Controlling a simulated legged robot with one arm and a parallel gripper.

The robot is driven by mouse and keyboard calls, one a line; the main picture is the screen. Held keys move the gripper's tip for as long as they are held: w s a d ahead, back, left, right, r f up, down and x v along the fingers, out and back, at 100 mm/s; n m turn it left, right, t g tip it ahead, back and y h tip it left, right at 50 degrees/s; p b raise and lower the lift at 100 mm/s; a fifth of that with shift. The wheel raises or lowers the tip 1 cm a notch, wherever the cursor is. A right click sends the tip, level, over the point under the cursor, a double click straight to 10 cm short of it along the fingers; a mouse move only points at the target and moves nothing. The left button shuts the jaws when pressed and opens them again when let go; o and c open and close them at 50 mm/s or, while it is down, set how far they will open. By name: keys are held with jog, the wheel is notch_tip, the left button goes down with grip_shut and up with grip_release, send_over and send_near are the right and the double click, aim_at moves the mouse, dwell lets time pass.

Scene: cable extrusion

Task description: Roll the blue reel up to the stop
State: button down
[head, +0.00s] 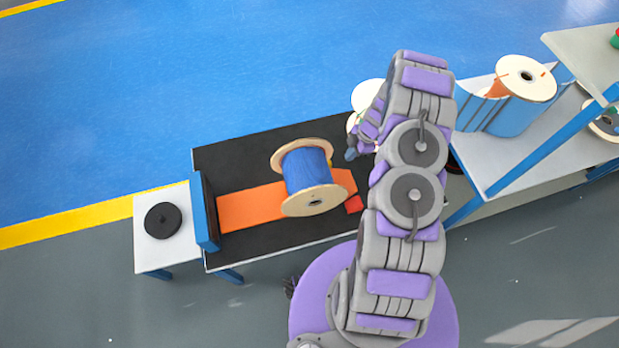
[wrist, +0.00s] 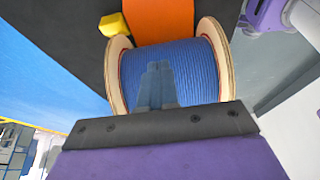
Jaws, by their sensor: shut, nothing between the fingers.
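The blue reel (head: 306,170) has pale wooden flanges and lies on its side on the orange strip (head: 250,206) of a black-topped table. A blue upright plate (head: 206,212), which looks like the stop, stands at the table's left end, with a stretch of bare strip between it and the reel. My gripper (head: 351,154) is shut and empty, to the right of the reel. In the wrist view my gripper's fingertips (wrist: 157,85) overlap the blue winding (wrist: 195,70) between the flanges. I cannot tell whether they touch it.
A red block (head: 354,204) lies beside the strip, close to the reel's right. A yellow block (wrist: 113,24) shows beside the strip in the wrist view. A small table with a black disc (head: 163,220) stands at the left. Shelving with another reel (head: 525,78) stands at the right.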

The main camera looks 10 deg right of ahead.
aim_at(324, 167)
jog(key=b+x, duration=0.4)
jog(key=x, duration=0.3)
jog(key=shift+a+f+b, duration=0.15)
jog(key=shift+a+b, duration=0.05)
jog(key=shift+b, duration=0.1)
jog(key=shift+a, duration=0.45)
jog(key=shift+s+a+b, duration=0.1)
jog(key=shift+a+b, duration=1.85)
jog(key=shift+a, duration=1.6)
jog(key=shift+s+a, duration=0.15)
jog(key=shift+a, duration=3.1)
jog(key=shift+s+a, duration=0.1)
jog(key=shift+a, duration=4.9)
